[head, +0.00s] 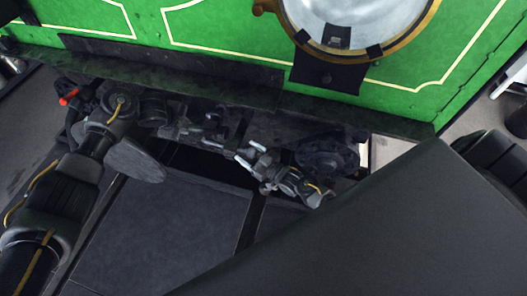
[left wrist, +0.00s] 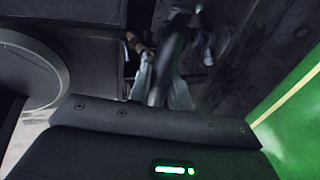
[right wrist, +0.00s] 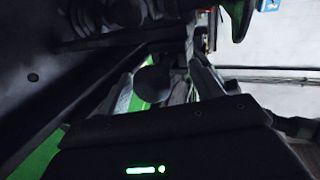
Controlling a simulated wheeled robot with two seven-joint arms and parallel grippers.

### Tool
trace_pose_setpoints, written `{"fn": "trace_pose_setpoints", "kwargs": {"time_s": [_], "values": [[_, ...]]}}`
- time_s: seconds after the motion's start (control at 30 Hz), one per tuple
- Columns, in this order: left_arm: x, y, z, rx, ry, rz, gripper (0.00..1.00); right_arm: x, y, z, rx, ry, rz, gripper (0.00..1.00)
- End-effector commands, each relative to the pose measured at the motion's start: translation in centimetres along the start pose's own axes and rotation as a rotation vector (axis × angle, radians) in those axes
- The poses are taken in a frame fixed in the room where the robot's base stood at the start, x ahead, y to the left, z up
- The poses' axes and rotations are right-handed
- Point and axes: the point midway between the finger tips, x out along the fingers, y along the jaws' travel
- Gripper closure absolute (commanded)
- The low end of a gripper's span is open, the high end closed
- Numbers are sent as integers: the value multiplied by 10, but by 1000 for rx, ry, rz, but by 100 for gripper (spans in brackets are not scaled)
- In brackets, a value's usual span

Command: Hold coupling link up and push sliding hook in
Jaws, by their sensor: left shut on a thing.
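My left gripper (head: 212,130) comes in from the left, low in front of the tram's dark front beam. In the left wrist view its fingers are shut on a dark curved bar (left wrist: 163,72), which looks like the coupling link. My right gripper (head: 249,154) is a little to the right, with its two pale fingers apart and pointing toward the coupling area. In the right wrist view a dark rounded end (right wrist: 152,83) shows between the open fingers; I cannot tell whether it is the sliding hook. The hook is not clear in the head view, where all is dark.
The green tram front (head: 215,40) rises behind, with a large brass-rimmed lamp (head: 350,25). The dark beam (head: 170,75) runs across above both grippers. A dark rounded fitting (head: 325,152) sits close to the right gripper. My own dark body part covers the lower right.

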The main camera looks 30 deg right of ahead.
Motion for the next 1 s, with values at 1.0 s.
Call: {"fn": "trace_pose_setpoints", "kwargs": {"time_s": [1.0], "values": [[-1,-2,-1,1,2,-4,100,-81,3,2,-2,-6,6,35]]}}
